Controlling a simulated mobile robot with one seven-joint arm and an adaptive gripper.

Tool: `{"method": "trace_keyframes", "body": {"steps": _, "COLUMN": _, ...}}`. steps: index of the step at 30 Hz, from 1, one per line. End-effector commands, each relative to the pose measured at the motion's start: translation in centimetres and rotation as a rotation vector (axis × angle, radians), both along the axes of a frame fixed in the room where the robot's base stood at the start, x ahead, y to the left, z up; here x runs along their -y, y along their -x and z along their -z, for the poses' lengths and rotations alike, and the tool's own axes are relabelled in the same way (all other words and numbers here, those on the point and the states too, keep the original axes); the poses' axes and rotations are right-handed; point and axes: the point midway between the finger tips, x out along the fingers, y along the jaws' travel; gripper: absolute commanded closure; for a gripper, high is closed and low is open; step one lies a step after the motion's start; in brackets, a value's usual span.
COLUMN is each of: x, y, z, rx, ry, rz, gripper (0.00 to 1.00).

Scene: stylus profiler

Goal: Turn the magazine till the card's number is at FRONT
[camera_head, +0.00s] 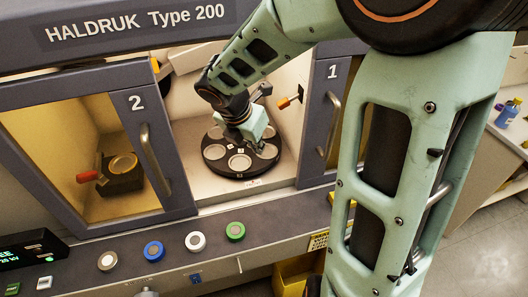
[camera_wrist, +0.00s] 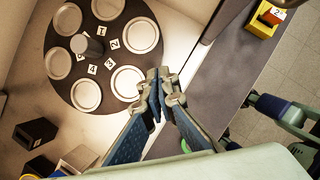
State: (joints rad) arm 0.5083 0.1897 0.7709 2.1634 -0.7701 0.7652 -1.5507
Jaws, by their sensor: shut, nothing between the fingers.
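The magazine is a dark round disc (camera_head: 214,162) with several pale round plates, inside the open middle bay. The wrist view shows the disc (camera_wrist: 112,84) with a grey centre post (camera_wrist: 91,46) and small number tiles around it, among them 1, 2 and 3. My gripper (camera_wrist: 158,82) is shut and empty. In the wrist view its tips appear beside the disc's right rim; I cannot tell whether they touch. A white card (camera_wrist: 278,13) with a small mark, perhaps a 2, sits in a yellow holder. A small white label (camera_head: 253,183) lies before the disc; its text is unreadable.
Door 2 (camera_head: 150,150) stands left of the bay and door 1 (camera_head: 318,120) right, both with handles. An orange-handled part (camera_head: 290,101) is at the bay's right side. Coloured buttons (camera_head: 154,251) line the front ledge.

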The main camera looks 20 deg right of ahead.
Motion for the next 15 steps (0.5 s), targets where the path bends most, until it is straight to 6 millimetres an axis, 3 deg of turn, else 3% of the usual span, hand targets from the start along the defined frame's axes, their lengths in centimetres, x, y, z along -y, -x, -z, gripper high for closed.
{"method": "trace_keyframes", "body": {"steps": 5, "x": 0.2, "y": -0.5, "z": 0.8, "rx": 0.002, "ry": 0.003, "rz": -0.015, "gripper": 1.00}}
{"method": "trace_keyframes", "body": {"steps": 15, "x": 1.9, "y": -2.2, "z": 6.2, "rx": 0.001, "ry": 0.001, "rz": -0.014, "gripper": 1.00}}
